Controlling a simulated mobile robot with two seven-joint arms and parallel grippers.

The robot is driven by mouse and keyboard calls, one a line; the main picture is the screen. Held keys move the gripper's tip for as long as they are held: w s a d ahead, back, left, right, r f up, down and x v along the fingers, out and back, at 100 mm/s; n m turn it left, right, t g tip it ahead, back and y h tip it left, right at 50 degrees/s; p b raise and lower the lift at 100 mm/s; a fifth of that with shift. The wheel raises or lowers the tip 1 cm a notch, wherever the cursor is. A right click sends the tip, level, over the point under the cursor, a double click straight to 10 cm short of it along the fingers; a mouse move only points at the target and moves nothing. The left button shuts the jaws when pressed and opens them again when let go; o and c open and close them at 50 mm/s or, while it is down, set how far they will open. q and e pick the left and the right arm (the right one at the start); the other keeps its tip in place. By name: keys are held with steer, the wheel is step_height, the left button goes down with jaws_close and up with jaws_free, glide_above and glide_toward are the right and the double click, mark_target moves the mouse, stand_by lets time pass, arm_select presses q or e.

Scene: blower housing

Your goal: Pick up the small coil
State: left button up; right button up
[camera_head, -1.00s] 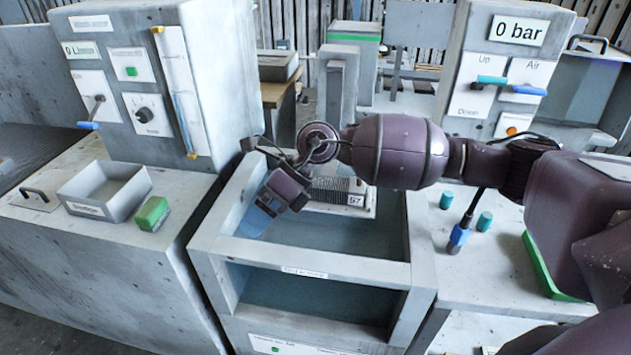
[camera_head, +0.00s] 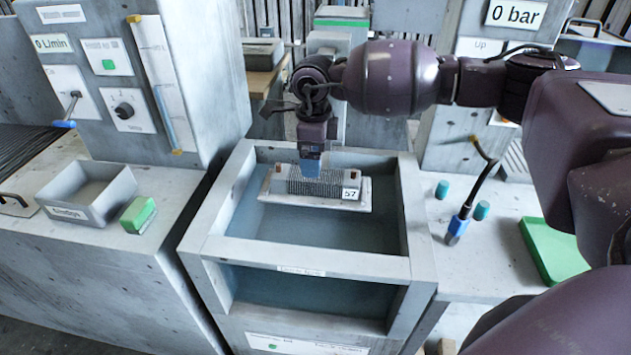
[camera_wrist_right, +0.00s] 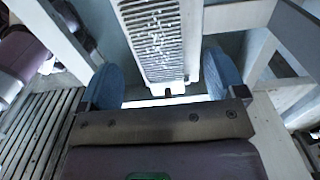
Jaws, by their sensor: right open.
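The small coil (camera_head: 330,190) is a finned block with a white "57" tag and a pale frame. It lies inside the grey open tank (camera_head: 312,258), toward its back. In the right wrist view the coil (camera_wrist_right: 158,40) runs upward from between the fingers, its fins speckled white. I cannot tell how far above the coil the fingertips are. My left gripper is not in view.
The tank's raised walls surround the coil. On the left bench are a grey tray (camera_head: 88,205) and a green block (camera_head: 138,214). To the right are teal pegs (camera_head: 442,189), a blue-ended hose (camera_head: 457,229) and a green pad (camera_head: 553,250).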

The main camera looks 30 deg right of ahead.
steer(key=shift+s+a+f, duration=0.1)
steer(key=shift+f, duration=2.75)
steer(key=shift+r, duration=0.1)
steer(key=c, duration=1.3)
steer(key=shift+o, duration=0.2)
step_height(320, 180, up, 20)
steer(key=shift+p, duration=0.4)
